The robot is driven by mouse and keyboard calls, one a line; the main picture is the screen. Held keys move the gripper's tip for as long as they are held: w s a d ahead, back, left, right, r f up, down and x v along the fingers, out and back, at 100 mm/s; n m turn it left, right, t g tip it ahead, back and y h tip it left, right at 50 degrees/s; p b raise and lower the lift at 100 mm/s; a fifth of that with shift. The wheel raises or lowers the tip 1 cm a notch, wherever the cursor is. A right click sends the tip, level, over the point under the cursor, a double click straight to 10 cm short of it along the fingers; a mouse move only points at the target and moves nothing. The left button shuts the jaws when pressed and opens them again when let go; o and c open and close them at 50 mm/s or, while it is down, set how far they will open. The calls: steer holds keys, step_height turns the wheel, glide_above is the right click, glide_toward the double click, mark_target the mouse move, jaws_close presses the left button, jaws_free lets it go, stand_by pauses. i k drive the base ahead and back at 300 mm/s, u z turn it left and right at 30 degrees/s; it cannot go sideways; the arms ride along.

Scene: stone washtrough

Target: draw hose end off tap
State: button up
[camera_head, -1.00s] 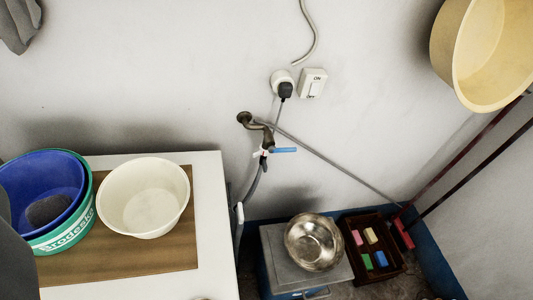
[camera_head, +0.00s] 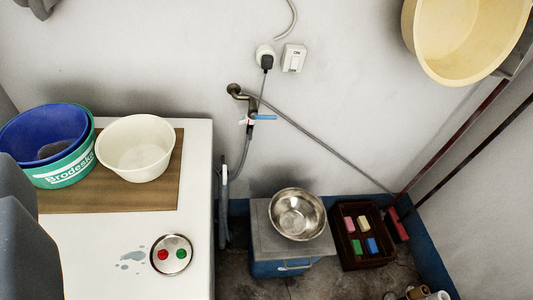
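The brass tap (camera_head: 238,92) sticks out of the back wall, right of the white table. A blue lever (camera_head: 265,117) and a small white piece show at its outlet. A grey hose (camera_head: 244,152) hangs from just below the outlet, and its upper end appears to be on the tap; the join is too small to make out. The hose runs down beside the table's right side. My gripper's fingers do not show. Dark grey rounded parts, seemingly of my arm, fill the lower left edge, well away from the tap.
A white table (camera_head: 105,235) bears blue and green tubs (camera_head: 62,172), a cream bowl (camera_head: 135,150) and a round metal plate (camera_head: 158,262). A metal bowl (camera_head: 300,210) sits on a box, beside a dark crate (camera_head: 345,258). A yellow tub (camera_head: 440,60) hangs upper right. A grey line (camera_head: 320,142) slants from the tap.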

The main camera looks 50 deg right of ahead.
mark_target(249, 128)
steer(key=u, duration=0.05)
steer(key=k, duration=0.45)
steer(key=z, duration=1.15)
steer(key=i, duration=1.2)
steer(key=u, duration=0.8)
